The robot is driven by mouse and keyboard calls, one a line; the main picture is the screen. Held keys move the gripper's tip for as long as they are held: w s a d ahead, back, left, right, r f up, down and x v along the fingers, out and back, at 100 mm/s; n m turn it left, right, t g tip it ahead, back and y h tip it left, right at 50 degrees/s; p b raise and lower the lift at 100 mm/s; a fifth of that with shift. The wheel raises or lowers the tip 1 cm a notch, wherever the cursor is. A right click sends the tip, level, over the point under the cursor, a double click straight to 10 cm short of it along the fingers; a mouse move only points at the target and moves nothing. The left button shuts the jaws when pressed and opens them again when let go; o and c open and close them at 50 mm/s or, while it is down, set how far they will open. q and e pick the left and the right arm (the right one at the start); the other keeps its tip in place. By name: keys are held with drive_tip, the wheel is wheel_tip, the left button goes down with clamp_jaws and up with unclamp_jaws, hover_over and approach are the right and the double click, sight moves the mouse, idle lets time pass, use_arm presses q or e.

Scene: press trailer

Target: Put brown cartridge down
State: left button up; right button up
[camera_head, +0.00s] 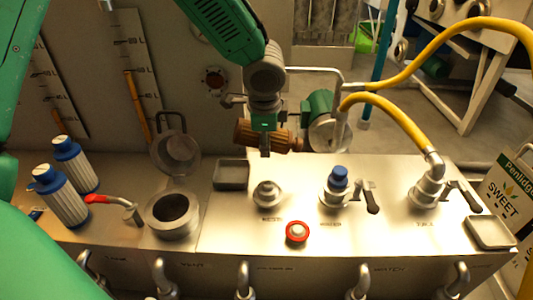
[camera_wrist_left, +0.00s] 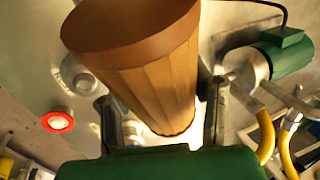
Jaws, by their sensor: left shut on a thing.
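The brown cartridge (camera_head: 246,134) is ribbed and lies sideways in my left gripper (camera_head: 265,145), above the back edge of the metal worktop (camera_head: 300,185). In the left wrist view the brown cartridge (camera_wrist_left: 140,65) fills the middle, with its wide round end toward the top. The fingers of my left gripper (camera_wrist_left: 160,115) stand on both sides of it, shut on it. The cartridge is held up, clear of the worktop. My right gripper is not in view.
Two white cartridges with blue tops (camera_head: 75,165) stand at the left. An open round pot (camera_head: 174,213) has its lid (camera_head: 175,152) raised. A small square tray (camera_head: 231,174), a red ring (camera_head: 297,232), a blue-topped fitting (camera_head: 338,180) and a yellow hose (camera_head: 395,115) occupy the worktop.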

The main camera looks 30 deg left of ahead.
use_arm(q)
drive_tip(key=shift+r, duration=1.1)
approach(266, 173)
drive_tip(key=b+x, duration=0.1)
drive_tip(key=x, duration=0.4)
drive_tip(key=shift+w, duration=0.2)
drive_tip(key=shift+f+b, duration=0.3)
drive_tip(key=shift+f, duration=0.2)
drive_tip(key=o, duration=1.5)
drive_tip(key=shift+c, duration=0.2)
drive_tip(key=shift+r, duration=0.1)
